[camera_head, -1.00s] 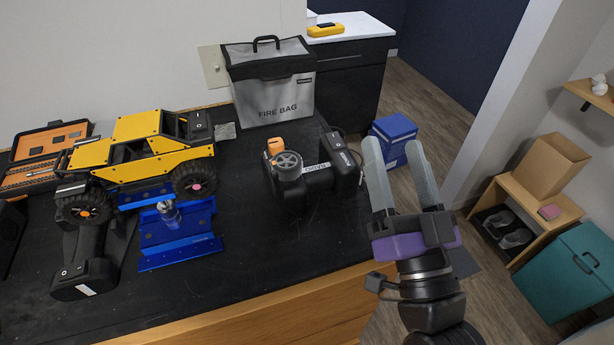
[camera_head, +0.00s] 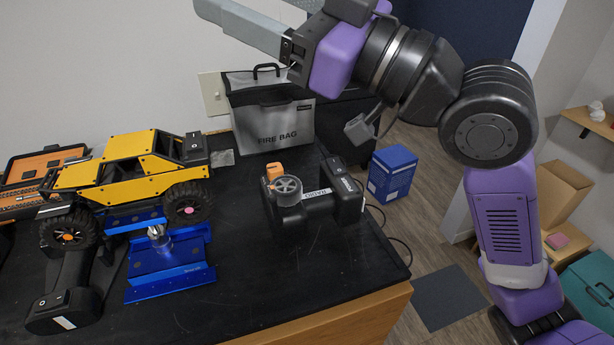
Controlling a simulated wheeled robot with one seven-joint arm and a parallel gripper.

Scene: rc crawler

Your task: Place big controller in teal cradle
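A black controller (camera_head: 333,205) with a grey wheel and an orange part lies on the black bench top, right of centre. A second black handled device (camera_head: 66,300), possibly another controller, lies at the lower left, partly hidden by the yellow crawler. I cannot tell from size alone which one is the big controller. No teal cradle can be made out. My gripper (camera_head: 268,18) is raised at the top of the picture, above and behind the wheeled controller. Its fingers are apart and nothing shows between them; one finger is partly cut off by the top edge.
The yellow crawler (camera_head: 120,172) stands over a blue metal stand (camera_head: 170,283). A blue box (camera_head: 392,173) and a teal box (camera_head: 592,283) are off the bench. The front middle bench is clear.

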